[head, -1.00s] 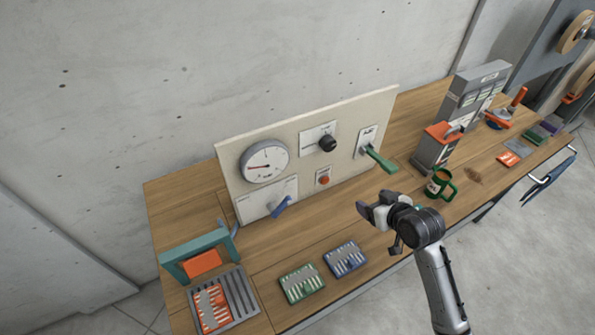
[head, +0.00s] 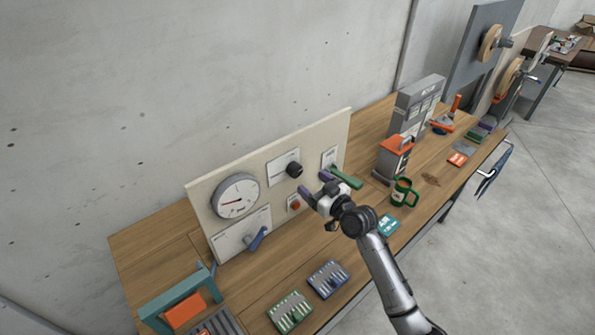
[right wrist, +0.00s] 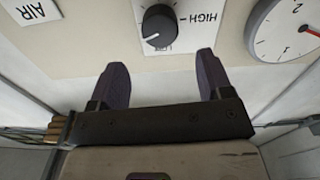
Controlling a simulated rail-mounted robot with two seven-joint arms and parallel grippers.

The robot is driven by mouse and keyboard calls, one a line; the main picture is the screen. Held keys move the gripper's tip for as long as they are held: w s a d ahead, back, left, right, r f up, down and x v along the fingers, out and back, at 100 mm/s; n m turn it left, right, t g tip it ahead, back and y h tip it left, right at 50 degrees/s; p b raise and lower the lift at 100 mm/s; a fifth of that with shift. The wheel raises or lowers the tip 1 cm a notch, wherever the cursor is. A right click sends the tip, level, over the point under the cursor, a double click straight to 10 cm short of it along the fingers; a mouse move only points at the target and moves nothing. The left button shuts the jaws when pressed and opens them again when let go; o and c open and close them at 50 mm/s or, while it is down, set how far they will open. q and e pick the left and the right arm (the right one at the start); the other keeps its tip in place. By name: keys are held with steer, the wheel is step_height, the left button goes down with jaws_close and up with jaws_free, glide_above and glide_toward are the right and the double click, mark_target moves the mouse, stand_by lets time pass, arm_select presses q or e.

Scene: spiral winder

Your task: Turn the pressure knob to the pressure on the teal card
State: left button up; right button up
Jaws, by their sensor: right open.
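The pressure knob (head: 293,169) is black and round, on a white plate of the upright cream panel, between the gauge and the green lever. In the right wrist view the knob (right wrist: 158,27) has a white pointer line, with HIGH and LOW printed around it. My right gripper (head: 317,182) is open and empty in front of the panel; its two purple fingers (right wrist: 160,75) are apart, with the knob beyond the gap, not touched. The gauge (head: 236,196) has a red needle. The teal card (head: 388,225) lies on the bench near the mug, its print too small to read. My left gripper is not in view.
A green lever (head: 346,177) sticks out right of the knob and a red button (head: 294,204) sits below it. A blue lever (head: 257,238) is under the gauge. A green mug (head: 402,193) stands right of my arm.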

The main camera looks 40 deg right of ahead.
mark_target(298, 171)
steer(key=w, duration=0.6)
steer(key=shift+w+a, duration=0.1)
steer(key=shift+w, duration=0.55)
steer(key=c, duration=0.9)
steer(key=shift+m, duration=0.3)
